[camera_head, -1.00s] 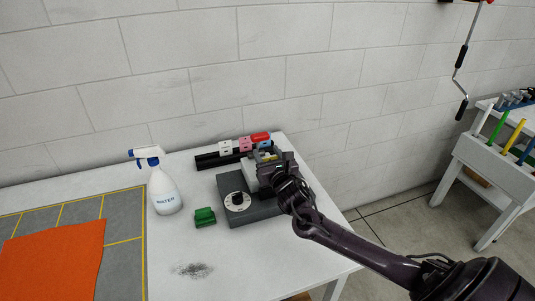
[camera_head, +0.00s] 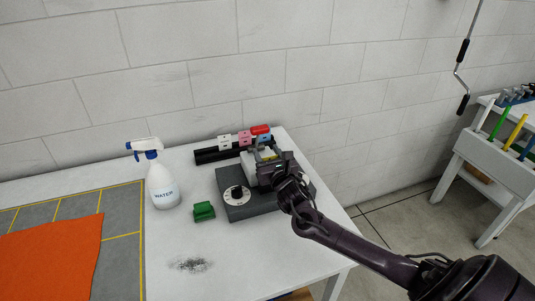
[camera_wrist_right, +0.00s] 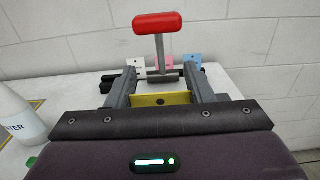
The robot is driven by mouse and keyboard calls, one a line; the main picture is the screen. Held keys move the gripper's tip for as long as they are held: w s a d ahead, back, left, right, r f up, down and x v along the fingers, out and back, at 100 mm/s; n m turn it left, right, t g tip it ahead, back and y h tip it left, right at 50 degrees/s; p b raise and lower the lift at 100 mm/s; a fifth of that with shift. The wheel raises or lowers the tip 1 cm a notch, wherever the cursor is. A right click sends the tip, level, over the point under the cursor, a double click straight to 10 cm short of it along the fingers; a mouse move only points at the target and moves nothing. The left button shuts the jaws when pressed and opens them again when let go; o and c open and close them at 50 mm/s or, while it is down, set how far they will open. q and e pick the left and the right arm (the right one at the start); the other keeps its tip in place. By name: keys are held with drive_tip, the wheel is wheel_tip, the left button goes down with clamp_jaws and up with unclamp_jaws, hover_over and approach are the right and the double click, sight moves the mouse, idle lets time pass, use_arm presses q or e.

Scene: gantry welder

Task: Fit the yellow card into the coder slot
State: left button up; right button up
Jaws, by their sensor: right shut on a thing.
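The yellow card (camera_wrist_right: 160,99) shows as a flat yellow plate between the two grey fingers in the right wrist view. In the head view only a small yellow patch of it (camera_head: 268,155) shows. My right gripper (camera_head: 264,152) is shut on the card, over the back part of the coder. The coder (camera_head: 240,207) is a dark grey box with a white dial on its front left. The slot is hidden behind the gripper, so I cannot tell whether the card touches it. My left gripper is out of view.
A red-handled lever (camera_wrist_right: 158,22) rises just beyond the fingers.

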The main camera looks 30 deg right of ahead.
drive_tip(key=shift+f+b, duration=1.85)
drive_tip(key=shift+f, duration=0.9)
drive_tip(key=o, duration=1)
